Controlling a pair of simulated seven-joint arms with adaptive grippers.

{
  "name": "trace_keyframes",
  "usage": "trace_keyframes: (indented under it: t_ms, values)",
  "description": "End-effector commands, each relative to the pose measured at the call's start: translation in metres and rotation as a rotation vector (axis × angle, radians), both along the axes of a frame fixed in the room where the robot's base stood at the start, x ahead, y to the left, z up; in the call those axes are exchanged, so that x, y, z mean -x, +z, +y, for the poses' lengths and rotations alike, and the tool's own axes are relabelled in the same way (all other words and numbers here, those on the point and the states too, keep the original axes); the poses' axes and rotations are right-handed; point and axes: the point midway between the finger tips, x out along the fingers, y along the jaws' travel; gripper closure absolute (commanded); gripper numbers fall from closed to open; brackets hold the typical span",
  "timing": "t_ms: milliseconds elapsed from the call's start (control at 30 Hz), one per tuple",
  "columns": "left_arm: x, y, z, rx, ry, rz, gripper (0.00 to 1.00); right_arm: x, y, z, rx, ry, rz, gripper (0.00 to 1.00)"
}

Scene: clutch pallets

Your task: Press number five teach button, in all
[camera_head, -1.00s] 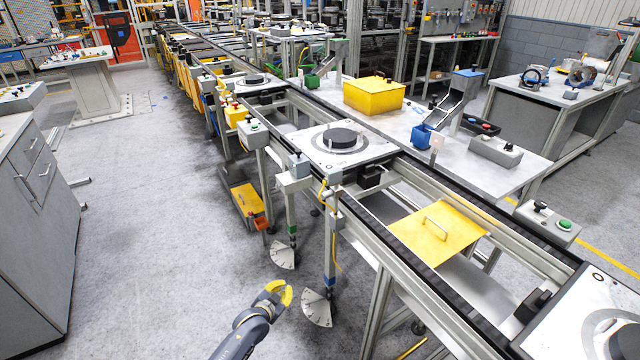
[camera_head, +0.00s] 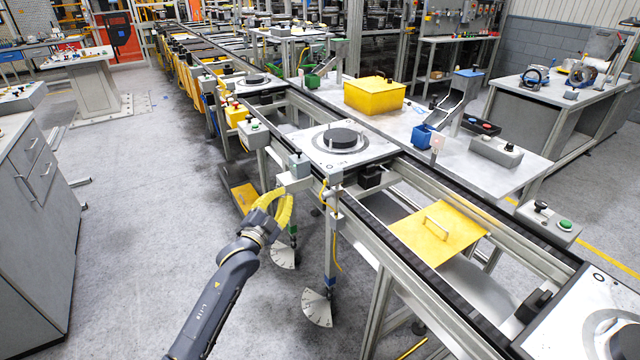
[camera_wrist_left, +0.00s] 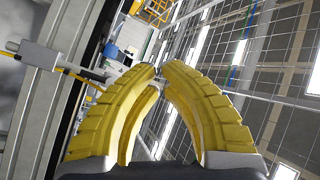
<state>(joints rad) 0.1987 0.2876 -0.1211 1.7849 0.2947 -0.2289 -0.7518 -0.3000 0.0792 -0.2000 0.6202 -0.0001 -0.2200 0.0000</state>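My left gripper (camera_head: 277,196) has yellow curved fingers and reaches in from the lower left, beside the near rail of the conveyor. In the left wrist view its fingertips (camera_wrist_left: 159,69) come together with nothing seen between them. A grey box with a small dark knob (camera_head: 299,164) stands on a post just beyond the fingers. Another grey box with a green button (camera_head: 253,128) is farther up the line. A box with a green and a black button (camera_head: 548,222) is at the right. No number five label is readable. My right gripper is out of view.
A pallet with a dark disc (camera_head: 341,140) sits on the conveyor. A yellow plate with a handle (camera_head: 437,232) lies between the rails. Posts with white dial fans (camera_head: 318,307) hang beside the near rail.

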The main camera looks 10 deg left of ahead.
Motion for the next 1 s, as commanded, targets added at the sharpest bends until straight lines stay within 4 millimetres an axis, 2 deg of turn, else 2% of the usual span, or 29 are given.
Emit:
trace_keyframes:
  t_ms: [67,133,400,767,1000]
  values:
    - [0.005,0.017,-0.005,-0.040,-0.003,-0.038,1.00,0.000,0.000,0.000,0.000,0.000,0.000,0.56]
    - [0.008,0.023,-0.008,-0.078,-0.001,-0.056,1.00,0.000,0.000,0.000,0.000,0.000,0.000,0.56]
    - [0.007,0.022,-0.008,-0.156,0.014,-0.067,1.00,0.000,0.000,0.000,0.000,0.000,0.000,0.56]
    - [0.007,0.021,-0.008,-0.159,0.015,-0.067,1.00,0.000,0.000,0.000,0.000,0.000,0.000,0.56]
    - [-0.001,0.021,-0.017,-0.155,0.014,-0.067,1.00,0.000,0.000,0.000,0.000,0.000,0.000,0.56]
